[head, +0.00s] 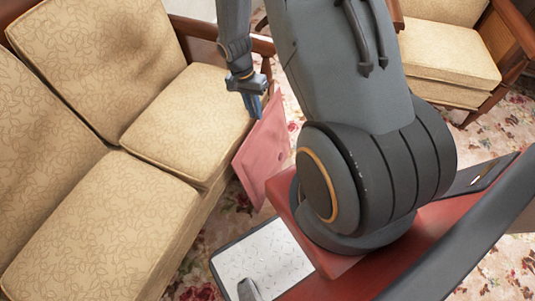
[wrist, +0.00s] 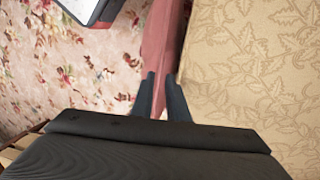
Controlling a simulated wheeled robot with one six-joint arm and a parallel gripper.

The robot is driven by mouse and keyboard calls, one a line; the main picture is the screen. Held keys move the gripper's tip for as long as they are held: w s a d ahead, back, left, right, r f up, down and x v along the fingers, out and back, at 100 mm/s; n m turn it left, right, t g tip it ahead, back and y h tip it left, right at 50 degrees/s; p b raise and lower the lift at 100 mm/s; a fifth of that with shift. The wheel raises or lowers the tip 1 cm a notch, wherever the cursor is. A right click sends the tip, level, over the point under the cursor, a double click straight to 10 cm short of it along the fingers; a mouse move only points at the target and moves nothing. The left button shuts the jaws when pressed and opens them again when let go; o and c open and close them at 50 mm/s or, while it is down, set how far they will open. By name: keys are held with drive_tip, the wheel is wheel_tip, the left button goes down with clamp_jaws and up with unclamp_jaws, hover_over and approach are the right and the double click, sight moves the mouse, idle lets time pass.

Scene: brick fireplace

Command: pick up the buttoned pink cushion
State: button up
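The pink cushion (head: 266,152) hangs on edge in front of the sofa, tilted, with one broad face toward the head camera. A small button-like mark shows on that face. In the wrist view the cushion (wrist: 161,35) appears as a narrow pink strip running up from between the fingers. My gripper (head: 255,108) is at the cushion's upper edge, pointing down. In the wrist view my gripper's two dark fingers (wrist: 160,78) stand close together with the pink edge between them, so it looks shut on the cushion. The cushion's lower right part is hidden behind my base.
A beige patterned sofa (head: 180,120) stands close to the left of the cushion. An armchair (head: 450,55) is at the upper right. The floral carpet (wrist: 70,60) lies below, with some free floor beyond the cushion.

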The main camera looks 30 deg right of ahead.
drive_tip(key=x, duration=0.4)
drive_tip(key=shift+f+b, duration=0.25)
drive_tip(key=shift+b, duration=0.1)
clamp_jaws()
drive_tip(key=shift+s, duration=0.1)
idle(0.8)
drive_tip(key=shift+r, duration=0.1)
